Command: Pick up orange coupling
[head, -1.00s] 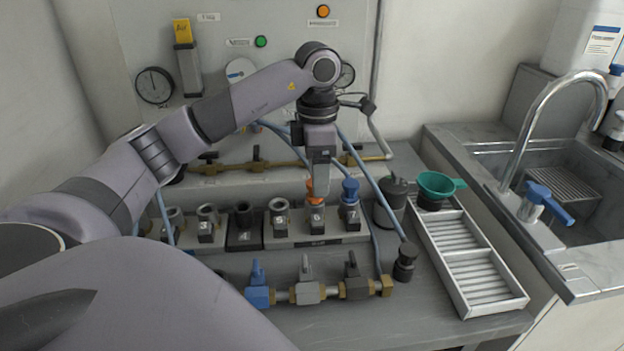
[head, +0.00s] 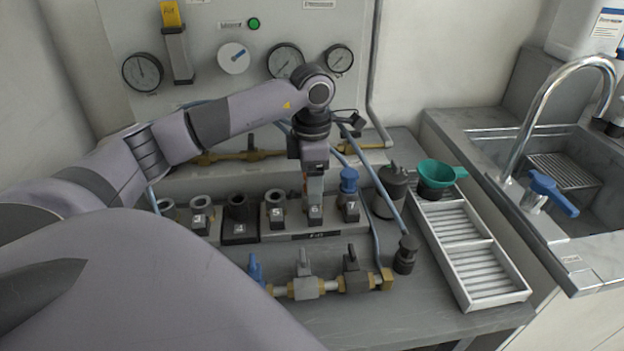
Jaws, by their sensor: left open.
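My left gripper (head: 314,196) points straight down over the socket marked 6 (head: 315,212) in the numbered row on the bench. It is open, with its fingers down at the top of that socket. The orange coupling is at socket 6 but is almost wholly hidden behind the fingers. I cannot tell whether they touch it. A blue coupling (head: 349,181) stands upright in socket 7, just right of the gripper. My right gripper is not in view.
Grey sockets and a dark socket 4 (head: 240,221) stand to the left. Blue hoses hang close behind and right of the gripper. In front lies a valve manifold (head: 305,286). A white ribbed tray (head: 489,272), green funnel (head: 437,178) and sink (head: 545,160) are on the right.

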